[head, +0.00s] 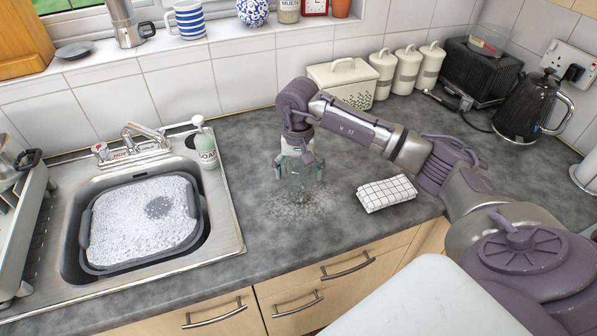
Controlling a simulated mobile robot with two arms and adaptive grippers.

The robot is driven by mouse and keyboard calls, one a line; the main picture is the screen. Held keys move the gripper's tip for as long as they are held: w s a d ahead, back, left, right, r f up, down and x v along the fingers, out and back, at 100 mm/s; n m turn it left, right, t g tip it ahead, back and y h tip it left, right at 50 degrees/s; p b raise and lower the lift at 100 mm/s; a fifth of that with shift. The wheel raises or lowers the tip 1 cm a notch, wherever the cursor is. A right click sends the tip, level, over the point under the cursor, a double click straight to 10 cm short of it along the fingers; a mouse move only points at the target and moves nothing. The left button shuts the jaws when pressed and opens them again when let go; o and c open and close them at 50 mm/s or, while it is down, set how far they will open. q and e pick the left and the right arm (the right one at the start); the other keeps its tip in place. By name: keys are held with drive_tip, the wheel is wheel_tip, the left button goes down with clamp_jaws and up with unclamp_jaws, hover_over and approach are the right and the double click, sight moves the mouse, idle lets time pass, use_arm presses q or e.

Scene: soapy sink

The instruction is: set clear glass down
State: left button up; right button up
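The clear glass (297,185) is upright at the worktop, right of the sink, above a pale speckled patch. My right gripper (300,168) points down from above with its fingers around the upper part of the glass, shut on it. I cannot tell whether the base of the glass touches the worktop. My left gripper is not in view.
The sink (228,215) holds a grey basin (202,232) full of suds, with a soap bottle (206,142) at its back right corner. A folded checked cloth (386,193) lies right of the glass. A cream bread bin (343,82), canisters (408,70), a toaster (480,72) and a black kettle (527,106) stand behind.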

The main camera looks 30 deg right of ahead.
drive_tip(key=shift+r, duration=0.4)
wheel_tip(320, 180, up, 12)
drive_tip(key=b, duration=0.3)
drive_tip(key=shift+f, duration=0.25)
